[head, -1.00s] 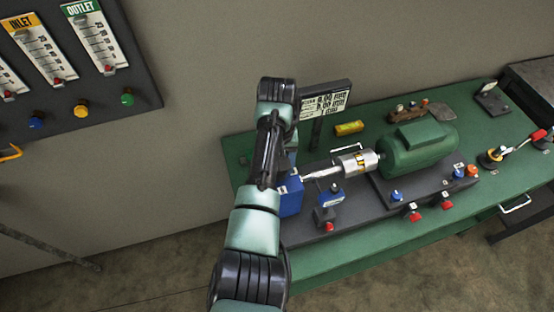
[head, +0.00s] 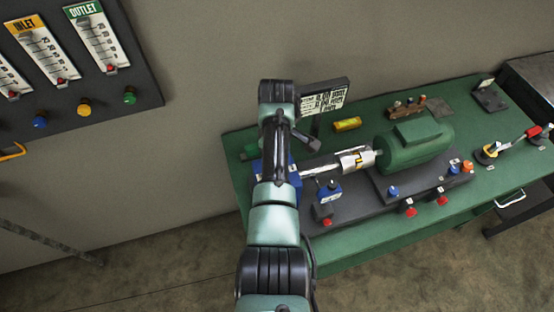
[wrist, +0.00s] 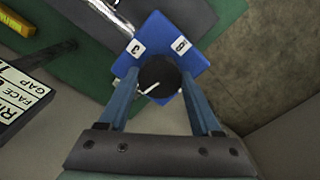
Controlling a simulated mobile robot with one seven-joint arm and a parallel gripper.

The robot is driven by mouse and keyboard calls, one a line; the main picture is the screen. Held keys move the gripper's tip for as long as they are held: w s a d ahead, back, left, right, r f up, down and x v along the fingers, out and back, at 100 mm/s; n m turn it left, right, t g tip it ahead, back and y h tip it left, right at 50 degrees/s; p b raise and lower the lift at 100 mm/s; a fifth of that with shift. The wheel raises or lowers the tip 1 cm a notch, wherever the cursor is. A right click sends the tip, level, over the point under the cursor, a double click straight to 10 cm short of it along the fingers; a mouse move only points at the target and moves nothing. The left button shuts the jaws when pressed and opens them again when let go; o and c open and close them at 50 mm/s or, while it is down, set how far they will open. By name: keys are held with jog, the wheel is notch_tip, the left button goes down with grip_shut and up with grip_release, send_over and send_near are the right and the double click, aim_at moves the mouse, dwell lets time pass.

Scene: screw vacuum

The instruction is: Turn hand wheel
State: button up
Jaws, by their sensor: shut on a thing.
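The hand wheel (wrist: 158,77) is a dark round knob with a white mark on it, low in front of a blue block (wrist: 160,40) in the wrist view. My gripper (wrist: 158,84) has one blue finger on each side of the wheel and is shut on it. In the head view the blue block (head: 259,174) shows only in part at the left end of the bench. My arm hides the wheel and the fingers there.
The green bench (head: 365,233) carries a silver shaft (head: 357,160), a green motor (head: 415,146) and several small knobs. A sign (head: 329,99) stands behind the shaft. A gauge board (head: 85,60) hangs on the wall at upper left.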

jog(key=shift+w+r+n, duration=0.1)
jog(key=shift+n, duration=0.6)
jog(key=o, duration=1.4)
jog(key=shift+c, duration=0.2)
notch_tip(320, 180, up, 13)
